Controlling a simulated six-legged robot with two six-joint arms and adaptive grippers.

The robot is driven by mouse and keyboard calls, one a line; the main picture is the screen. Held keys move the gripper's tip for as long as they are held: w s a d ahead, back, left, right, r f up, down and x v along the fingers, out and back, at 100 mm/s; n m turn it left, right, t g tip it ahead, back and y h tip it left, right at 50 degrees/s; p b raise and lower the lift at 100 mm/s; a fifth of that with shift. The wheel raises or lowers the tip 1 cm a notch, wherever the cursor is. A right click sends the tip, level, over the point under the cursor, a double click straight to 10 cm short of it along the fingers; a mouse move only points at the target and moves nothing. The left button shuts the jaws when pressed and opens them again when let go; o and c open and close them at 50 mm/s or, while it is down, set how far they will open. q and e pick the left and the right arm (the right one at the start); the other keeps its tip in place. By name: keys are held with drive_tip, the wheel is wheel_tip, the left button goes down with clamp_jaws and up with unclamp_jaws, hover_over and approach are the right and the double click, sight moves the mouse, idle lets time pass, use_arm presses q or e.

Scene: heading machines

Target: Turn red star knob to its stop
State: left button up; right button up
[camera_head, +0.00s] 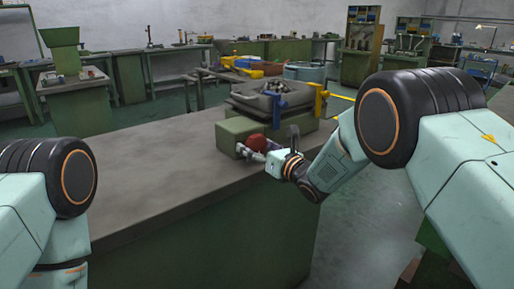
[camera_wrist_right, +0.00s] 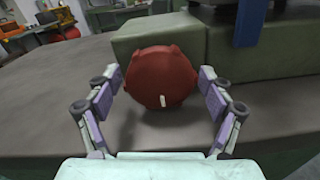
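The red star knob (camera_wrist_right: 161,77) sits on the front of a green machine block (camera_wrist_right: 138,36) and has a small white mark low on its face. In the head view the knob (camera_head: 257,142) is partly hidden by my right gripper (camera_head: 257,154). In the right wrist view that gripper (camera_wrist_right: 161,92) has one finger on each side of the knob.
The machine (camera_head: 272,100) with a blue part and yellow handles stands on the long grey-topped bench (camera_head: 150,170). The bench top left of the knob is clear. Other benches and machines stand farther back.

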drive_tip(key=c, duration=1)
drive_tip(key=shift+o, duration=0.2)
drive_tip(key=m, duration=0.2)
drive_tip(key=shift+m+b, duration=0.3)
drive_tip(key=shift+m, duration=1.6)
drive_tip(key=o, duration=1.2)
drive_tip(key=shift+c, duration=0.2)
